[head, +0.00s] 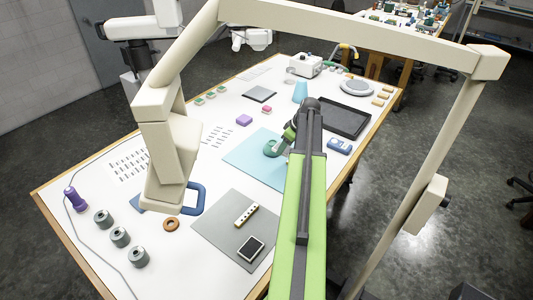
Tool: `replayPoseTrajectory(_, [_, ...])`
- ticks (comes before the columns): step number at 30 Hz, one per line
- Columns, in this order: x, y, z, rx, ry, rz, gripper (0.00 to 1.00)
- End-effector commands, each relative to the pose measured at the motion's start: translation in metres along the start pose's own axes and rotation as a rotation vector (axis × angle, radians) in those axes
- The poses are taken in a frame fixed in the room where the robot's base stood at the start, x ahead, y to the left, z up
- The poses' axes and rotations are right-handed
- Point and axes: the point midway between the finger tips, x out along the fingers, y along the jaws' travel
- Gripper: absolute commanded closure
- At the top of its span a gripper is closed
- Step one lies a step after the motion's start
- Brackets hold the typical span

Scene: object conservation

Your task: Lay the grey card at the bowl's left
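My green and dark grey arm reaches up the middle of the head view. Its end bends down to the left, where my gripper (289,138) sits over the pale blue mat. The fingers are too small and too covered to tell whether they are open or hold anything. A small teal rounded thing (270,149), possibly the bowl, is on the mat right beside my gripper, at its left. A flat dark grey square (260,94), possibly the grey card, lies on the white table farther back, left of the light blue cone.
A grey mat (217,229) at the front bears a cream bar (247,214) and a dark-faced block (251,248). A black tray (356,127) and a blue device (340,146) lie right of my arm. A beige frame (340,27) spans overhead. Grey cylinders (120,237) stand front left.

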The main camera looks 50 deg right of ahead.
Motion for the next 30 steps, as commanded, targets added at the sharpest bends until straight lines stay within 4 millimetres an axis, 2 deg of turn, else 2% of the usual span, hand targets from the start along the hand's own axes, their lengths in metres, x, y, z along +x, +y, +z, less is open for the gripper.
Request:
replayPoseTrajectory(11, [0.003,-0.002,-0.003,-0.004,0.000,-0.002,0.86])
replayPoseTrajectory(14, [0.018,-0.007,-0.010,-0.008,0.000,-0.003,0.86])
replayPoseTrajectory(21, [0.079,-0.028,-0.048,-0.008,0.000,-0.003,0.86])
replayPoseTrajectory(24, [0.097,-0.036,-0.062,-0.006,0.000,-0.003,0.86])
replayPoseTrajectory(30, [0.109,-0.043,-0.076,-0.004,0.000,-0.001,0.86])
